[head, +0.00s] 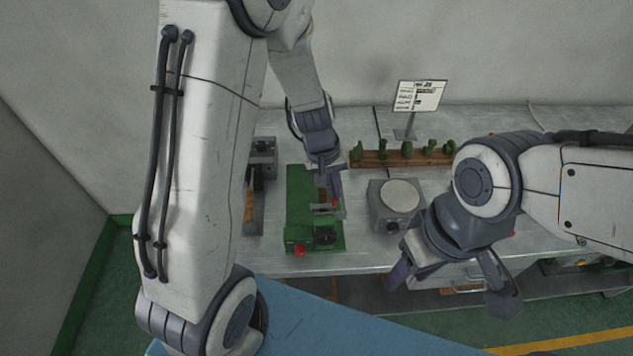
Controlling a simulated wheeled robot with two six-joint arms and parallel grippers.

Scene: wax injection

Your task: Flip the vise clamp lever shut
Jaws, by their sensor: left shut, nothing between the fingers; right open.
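A green machine (300,222) stands on the metal bench, with a grey metal clamp part (326,211) on its right side. A small red piece shows at the clamp beside my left fingertips; I cannot tell whether it is the lever's tip. My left gripper (335,186) is shut and empty. It points down over the right side of the machine, at or close to the clamp; contact cannot be told. The lever's position is too small and partly hidden to tell. My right gripper (450,287) is open and empty, in front of the bench's front edge.
A grey unit with a round pale plate (401,194) stands right of the machine. Behind it are a wooden rack (375,159) of green pieces and a sign (419,96). A grey device (262,160) stands at left. Bare bench lies between machine and round-plate unit.

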